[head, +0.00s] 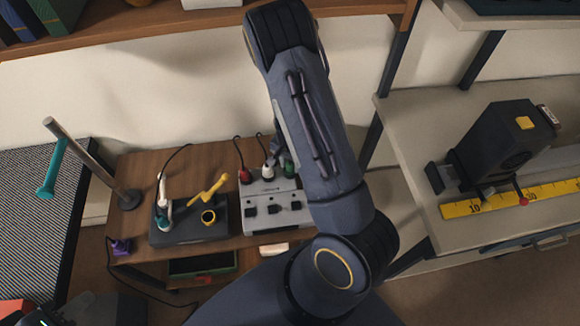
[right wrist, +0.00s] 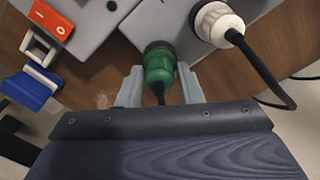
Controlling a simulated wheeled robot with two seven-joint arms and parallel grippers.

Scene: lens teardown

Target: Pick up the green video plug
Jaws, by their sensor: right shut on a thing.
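The green video plug (right wrist: 159,70) sits at the edge of a grey panel in the right wrist view, its dark end against the panel and its cable running down. My right gripper (right wrist: 160,86) is shut on it, with one pale finger on each side. In the head view a little of the green plug (head: 288,166) shows beside my right arm, at the back of the grey switch box (head: 275,187). My right arm hides the gripper there. I see no left gripper fingers in either view.
A white plug (right wrist: 218,24) with a black cable is close to the right of the green one. A red plug (head: 244,175) is further left on the box. A dark holder (head: 190,232) with a yellow tool stands left on the wooden table (head: 133,170).

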